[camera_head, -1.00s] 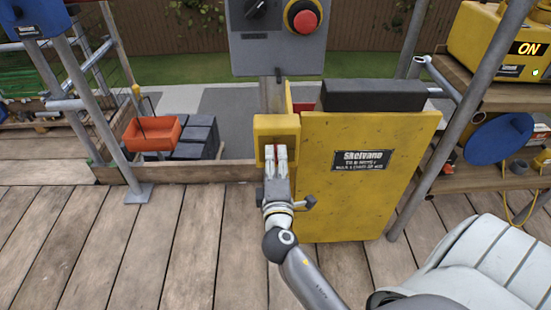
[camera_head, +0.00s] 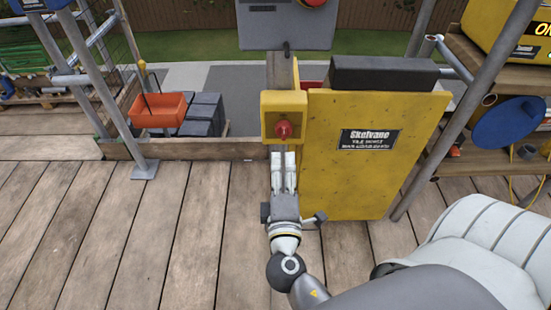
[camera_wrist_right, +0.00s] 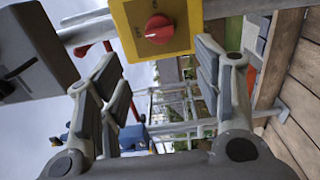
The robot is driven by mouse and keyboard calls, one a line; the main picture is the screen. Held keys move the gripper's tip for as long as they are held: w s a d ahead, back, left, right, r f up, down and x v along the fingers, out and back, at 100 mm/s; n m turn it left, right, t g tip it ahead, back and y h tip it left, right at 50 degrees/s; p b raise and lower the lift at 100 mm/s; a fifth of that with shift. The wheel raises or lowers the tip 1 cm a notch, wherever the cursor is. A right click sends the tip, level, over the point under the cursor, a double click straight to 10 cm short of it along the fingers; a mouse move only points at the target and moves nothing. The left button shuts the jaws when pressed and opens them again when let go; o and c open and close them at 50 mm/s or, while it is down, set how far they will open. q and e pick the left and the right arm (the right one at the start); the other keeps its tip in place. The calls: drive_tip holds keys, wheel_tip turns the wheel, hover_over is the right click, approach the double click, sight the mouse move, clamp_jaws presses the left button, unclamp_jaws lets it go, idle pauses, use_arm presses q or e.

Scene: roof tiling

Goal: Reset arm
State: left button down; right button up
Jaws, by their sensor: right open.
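My right gripper (camera_head: 284,158) is in the middle of the head view, its fingers pointing away from me just below a yellow switch box (camera_head: 298,100). The box carries a red rotary knob (camera_head: 284,130). In the right wrist view my right gripper (camera_wrist_right: 161,68) is open, its two padded fingers apart with nothing between them. The red knob (camera_wrist_right: 158,28) and yellow box (camera_wrist_right: 184,42) are at the top there, apart from the fingers. The knob's markings are too small to read in the head view. My left gripper is not in view.
A yellow panel (camera_head: 350,180) labelled as a tile hoist stands right of the box. A grey control box (camera_head: 285,28) is above. A scaffold pole (camera_head: 462,115) and shelves (camera_head: 480,165) are at right. An orange bin (camera_head: 160,110) is at left. The plank floor is clear at left.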

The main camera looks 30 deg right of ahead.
drive_tip(key=shift+f, duration=0.1)
